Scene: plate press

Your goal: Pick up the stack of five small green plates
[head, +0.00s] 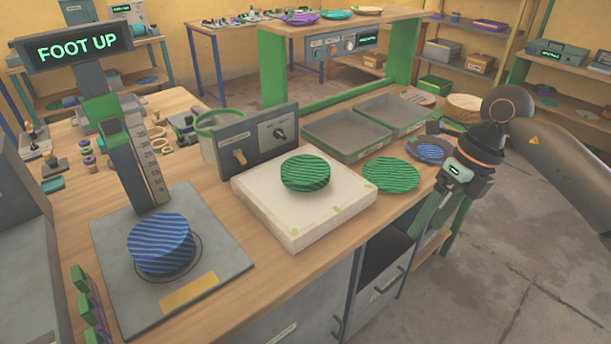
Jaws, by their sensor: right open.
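A short stack of small green striped plates (305,172) sits on a white square block (262,205) in the middle of the bench; single plates in it are hard to count. A wider green striped plate or low stack (390,174) lies on the wood to its right. My right gripper (436,222) is at the bench's right front edge, pointing down, open and empty. It is apart from the green stack, to its right. My left gripper is not in view.
A blue striped stack (161,244) sits on the press base (213,262) at left, under a "FOOT UP" display (78,47). A control box (258,139) stands behind the block. Grey trays (348,133) and a blue plate (428,149) are further back and right.

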